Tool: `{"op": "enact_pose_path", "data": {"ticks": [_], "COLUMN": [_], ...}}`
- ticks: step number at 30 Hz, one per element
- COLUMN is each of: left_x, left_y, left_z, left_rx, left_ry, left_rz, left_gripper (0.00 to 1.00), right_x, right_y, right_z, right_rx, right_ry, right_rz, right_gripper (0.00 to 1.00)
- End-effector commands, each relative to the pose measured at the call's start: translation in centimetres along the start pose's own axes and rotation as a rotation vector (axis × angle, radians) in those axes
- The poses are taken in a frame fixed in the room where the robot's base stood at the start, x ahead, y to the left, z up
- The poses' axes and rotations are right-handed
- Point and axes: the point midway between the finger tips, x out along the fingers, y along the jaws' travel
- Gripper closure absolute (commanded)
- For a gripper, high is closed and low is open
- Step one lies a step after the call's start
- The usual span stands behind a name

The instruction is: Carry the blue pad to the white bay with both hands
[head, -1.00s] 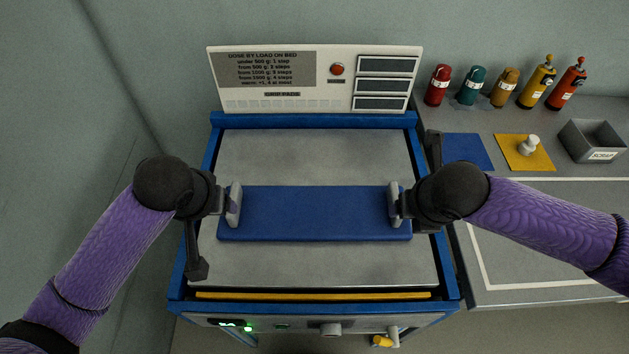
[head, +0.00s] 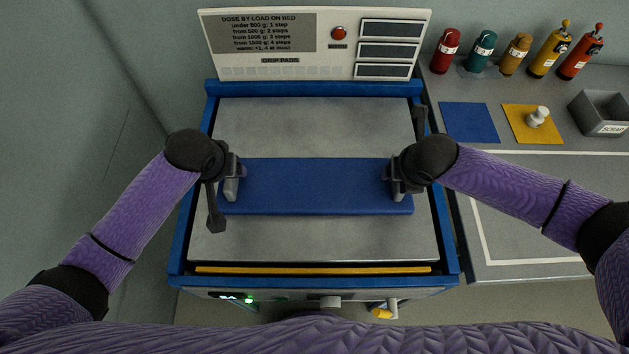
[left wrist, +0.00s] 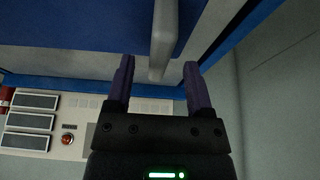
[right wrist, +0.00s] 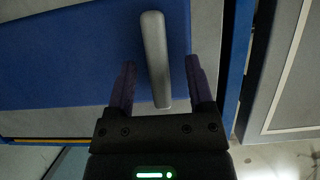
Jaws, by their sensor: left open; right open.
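The blue pad (head: 315,187) lies flat on the grey bed of the blue-framed machine, with an upright grey handle at each end. My left gripper (head: 231,182) is at the left handle; in the left wrist view its open fingers (left wrist: 158,88) are on either side of the handle (left wrist: 164,35), near its end. My right gripper (head: 394,180) is at the right handle; in the right wrist view its open fingers (right wrist: 160,85) are on either side of the handle (right wrist: 155,60). The white-outlined bay (head: 540,205) is on the grey bench at the right, partly behind my right arm.
A panel (head: 310,45) with a dose table and a red button stands behind the bed. Several coloured bottles (head: 515,53), a blue mat (head: 469,122), a yellow mat with a white knob weight (head: 537,117) and a scrap bin (head: 600,115) occupy the bench's back. The bay looks clear.

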Motion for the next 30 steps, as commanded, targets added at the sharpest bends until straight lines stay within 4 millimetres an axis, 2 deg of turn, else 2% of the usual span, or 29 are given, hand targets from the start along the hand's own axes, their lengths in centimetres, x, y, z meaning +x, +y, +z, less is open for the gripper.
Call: {"op": "enact_pose_path", "data": {"ticks": [6,15,17,25,30], "left_x": [2.0,2.2,2.2,2.2,2.2], "left_y": [0.0,0.0,0.0,0.0,0.0], "left_z": [-0.1,0.0,0.0,0.0,0.0], "left_rx": [-0.001,0.0,0.0,0.0,0.0], "left_ry": [0.0,0.001,0.001,0.001,0.001], "left_rz": [0.0,0.0,0.0,0.0,-0.001], "left_gripper": [0.32,0.32,0.43,1.0,1.0], "right_x": [2.0,2.2,2.2,2.2,2.2], "right_y": [0.0,0.0,0.0,0.0,0.0], "right_z": [0.0,0.0,0.0,0.0,0.0], "right_rx": [0.0,-0.001,0.0,0.0,0.0], "right_ry": [0.001,0.0,0.0,0.0,0.0], "right_rz": [0.001,0.001,0.001,0.001,0.0], "right_gripper": [0.32,0.32,0.43,1.0,1.0]}}
